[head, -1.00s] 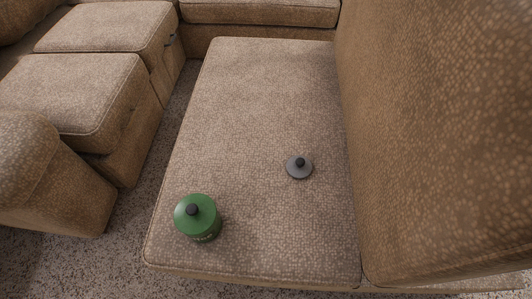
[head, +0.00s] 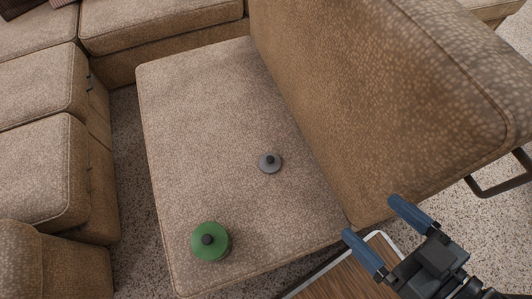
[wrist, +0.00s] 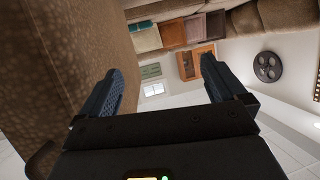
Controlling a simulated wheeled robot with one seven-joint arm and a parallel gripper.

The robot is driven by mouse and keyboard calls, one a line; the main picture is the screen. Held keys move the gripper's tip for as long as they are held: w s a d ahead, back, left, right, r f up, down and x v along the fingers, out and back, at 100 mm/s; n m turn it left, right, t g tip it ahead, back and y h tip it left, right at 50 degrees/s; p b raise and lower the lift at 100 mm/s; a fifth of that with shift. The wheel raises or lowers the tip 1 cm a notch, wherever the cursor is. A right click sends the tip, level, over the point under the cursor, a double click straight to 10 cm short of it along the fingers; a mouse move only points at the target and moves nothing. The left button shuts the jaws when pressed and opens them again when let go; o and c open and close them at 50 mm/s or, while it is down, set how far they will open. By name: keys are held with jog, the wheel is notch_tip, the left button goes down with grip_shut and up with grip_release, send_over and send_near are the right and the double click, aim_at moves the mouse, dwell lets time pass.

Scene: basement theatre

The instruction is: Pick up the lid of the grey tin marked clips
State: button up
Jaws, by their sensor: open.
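A grey round lid with a black knob (head: 270,162) lies on the tan sofa seat (head: 205,110), right of its middle. It looks flat on the cushion. No grey tin body shows, and no marking can be read. A green tin (head: 210,243) with a green lid and black knob stands near the seat's front edge. My gripper (head: 370,216) is open and empty, with blue fingers, right of and nearer than the grey lid. In the wrist view, my gripper (wrist: 160,66) has nothing between its fingers, and neither lid nor tin shows.
The tall sofa back (head: 370,90) rises right of the seat, close to the lid. A wooden surface with a metal rim (head: 345,280) lies below my gripper. Other sofa seats (head: 35,170) stand at the left across a strip of floor (head: 132,180).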

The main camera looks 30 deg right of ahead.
jog(key=w+f+m+g+p, duration=0.1)
jog(key=w+f+m+g, duration=0.15)
jog(key=f, duration=0.35)
jog(key=w+f+m+g+p, duration=0.1)
jog(key=w+f, duration=0.3)
jog(key=f, duration=0.2)
jog(key=m+g, duration=0.5)
jog(key=g, duration=0.2)
send_near(270, 159)
jog(key=s+f, duration=0.2)
jog(key=s+d+f, duration=0.1)
jog(key=s+f, duration=0.1)
jog(key=shift+s+f, duration=0.2)
jog(key=shift+f, duration=0.2)
jog(key=w+m+g, duration=0.1)
jog(key=w, duration=0.1)
jog(key=w+r+m+g, duration=0.1)
jog(key=w, duration=0.2)
jog(key=w+a+r+m+g, duration=0.1)
jog(key=w, duration=0.1)
jog(key=shift+w+r, duration=0.15)
jog(key=shift+w, duration=0.15)
jog(key=shift+f, duration=0.45)
notch_tip(270, 159, down, 7)
jog(key=shift+s+r+b, duration=0.1)
jog(key=shift+s+b, duration=0.05)
jog(key=shift+b, duration=1.1)
jog(key=c, duration=1)
